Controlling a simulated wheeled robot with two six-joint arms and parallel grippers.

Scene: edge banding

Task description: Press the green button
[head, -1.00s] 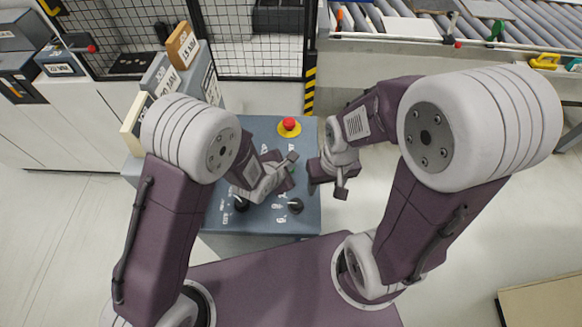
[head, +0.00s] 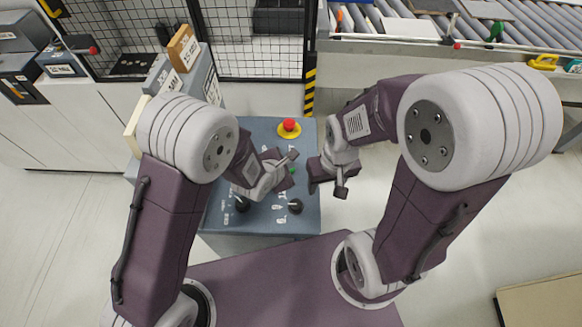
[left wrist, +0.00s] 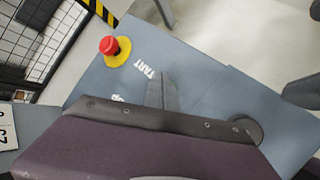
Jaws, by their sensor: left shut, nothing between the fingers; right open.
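A small bit of the green button (head: 292,171) shows beside my left gripper on the blue-grey control panel (head: 255,128) in the head view. My left gripper (head: 286,181) is shut and empty, low over the panel. In the left wrist view its closed fingers (left wrist: 161,82) lie over the panel beside a white label ending in "TART". The green button cannot be seen there, and I cannot tell whether the fingers touch it. My right gripper (head: 314,181) is open and empty at the panel's right edge.
A red mushroom button (head: 289,125) on a yellow base stands at the panel's far side, also in the left wrist view (left wrist: 109,46). A black knob (head: 295,206) sits at the near side. Boxes (head: 182,48) stand left; a roller conveyor (head: 480,30) lies far right.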

